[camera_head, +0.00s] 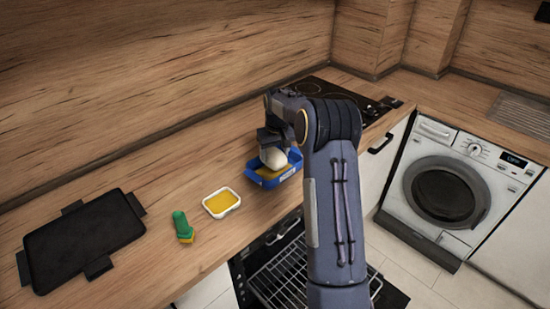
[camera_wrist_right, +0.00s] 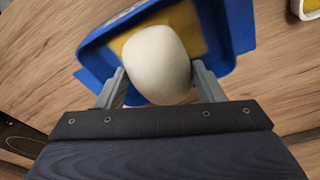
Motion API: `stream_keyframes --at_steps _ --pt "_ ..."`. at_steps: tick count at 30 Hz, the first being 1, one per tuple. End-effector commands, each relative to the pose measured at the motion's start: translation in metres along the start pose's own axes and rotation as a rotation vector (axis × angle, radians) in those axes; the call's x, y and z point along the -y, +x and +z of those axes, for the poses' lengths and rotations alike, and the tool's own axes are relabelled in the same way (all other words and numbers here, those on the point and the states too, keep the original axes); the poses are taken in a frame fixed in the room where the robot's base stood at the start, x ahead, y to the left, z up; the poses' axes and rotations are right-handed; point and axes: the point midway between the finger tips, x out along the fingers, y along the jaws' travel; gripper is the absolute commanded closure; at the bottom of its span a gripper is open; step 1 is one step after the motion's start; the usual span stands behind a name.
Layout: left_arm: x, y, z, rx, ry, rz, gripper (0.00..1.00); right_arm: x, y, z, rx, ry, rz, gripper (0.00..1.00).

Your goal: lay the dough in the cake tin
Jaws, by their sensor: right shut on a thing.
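The dough (camera_head: 273,158) is a smooth, off-white rounded lump. My right gripper (camera_wrist_right: 158,85) is shut on it, with one finger on each side, as the right wrist view (camera_wrist_right: 157,62) shows. The cake tin (camera_head: 256,180) is a blue rectangular tin with a yellow inside, standing on the wooden worktop. In the right wrist view, the tin (camera_wrist_right: 93,55) lies behind the dough. The dough is over or in the tin; I cannot tell whether it touches the bottom. My left gripper is not in view.
A small white dish with yellow contents (camera_head: 221,202) stands left of the tin. A green and yellow item (camera_head: 183,227) and a black tray (camera_head: 84,240) lie farther left. A black hob (camera_head: 335,97) is behind right. An open oven with a rack (camera_head: 285,278) is below the counter's front.

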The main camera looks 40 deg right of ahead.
Motion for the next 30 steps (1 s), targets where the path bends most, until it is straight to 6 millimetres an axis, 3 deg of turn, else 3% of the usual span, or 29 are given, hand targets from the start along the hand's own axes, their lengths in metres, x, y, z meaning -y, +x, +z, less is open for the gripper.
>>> stream_keyframes --at_steps 6,15,16,21,30 --pt "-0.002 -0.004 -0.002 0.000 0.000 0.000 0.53 0.000 0.026 0.005 0.000 0.000 0.000 0.67" --pt "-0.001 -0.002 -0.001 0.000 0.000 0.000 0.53 -0.001 0.029 0.005 -0.001 0.000 0.000 0.67" --pt "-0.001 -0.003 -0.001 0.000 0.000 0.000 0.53 -0.001 0.029 0.005 0.001 0.000 0.000 0.35" --pt "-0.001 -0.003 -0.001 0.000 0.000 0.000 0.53 -0.001 0.029 0.005 0.001 0.000 0.000 0.14" --pt "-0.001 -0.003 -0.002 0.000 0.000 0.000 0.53 -0.001 0.027 0.005 0.000 0.000 0.000 0.14"
